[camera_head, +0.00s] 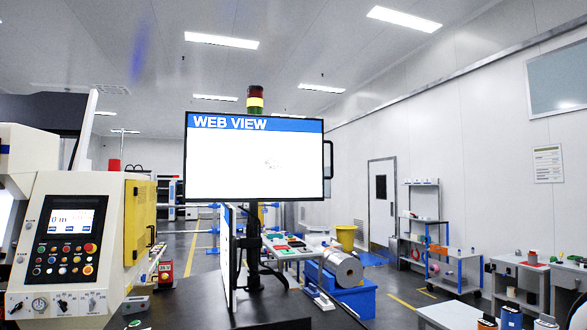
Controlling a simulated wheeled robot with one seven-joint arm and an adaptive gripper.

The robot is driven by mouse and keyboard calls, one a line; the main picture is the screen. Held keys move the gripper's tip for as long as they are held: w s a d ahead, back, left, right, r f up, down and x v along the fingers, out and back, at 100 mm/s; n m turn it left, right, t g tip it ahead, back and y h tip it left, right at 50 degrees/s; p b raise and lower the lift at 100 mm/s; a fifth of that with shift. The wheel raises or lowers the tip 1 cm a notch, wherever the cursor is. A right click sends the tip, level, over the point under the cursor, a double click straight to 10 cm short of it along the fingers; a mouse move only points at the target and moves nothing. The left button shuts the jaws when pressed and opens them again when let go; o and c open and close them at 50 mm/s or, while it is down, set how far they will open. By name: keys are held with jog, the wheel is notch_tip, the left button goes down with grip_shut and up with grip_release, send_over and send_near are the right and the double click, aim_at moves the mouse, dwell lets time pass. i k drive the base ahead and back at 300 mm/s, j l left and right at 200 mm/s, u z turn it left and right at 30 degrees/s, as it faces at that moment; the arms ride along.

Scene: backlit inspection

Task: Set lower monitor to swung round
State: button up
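The lower monitor (230,262) is on a black post (254,262) at the middle of the head view. I see it almost edge-on, as a narrow upright panel with a pale face and a dark edge, turned well away from facing me. Above it on the same post, the upper monitor (255,165) faces me and shows a white page headed "WEB VIEW". A black handle (329,160) sticks out at the upper monitor's right edge. My gripper is not in view.
A cream machine with a button panel (68,245) stands close on the left. A dark tabletop (190,305) lies below the post. A silver cylinder (343,266), a blue box (345,297) and a yellow bucket (346,236) are to the right. Workbenches line the right side.

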aim_at(236, 244)
jog(key=i+j, duration=0.35)
jog(key=i, duration=0.2)
jog(key=i+j, duration=0.35)
jog(key=i, duration=0.2)
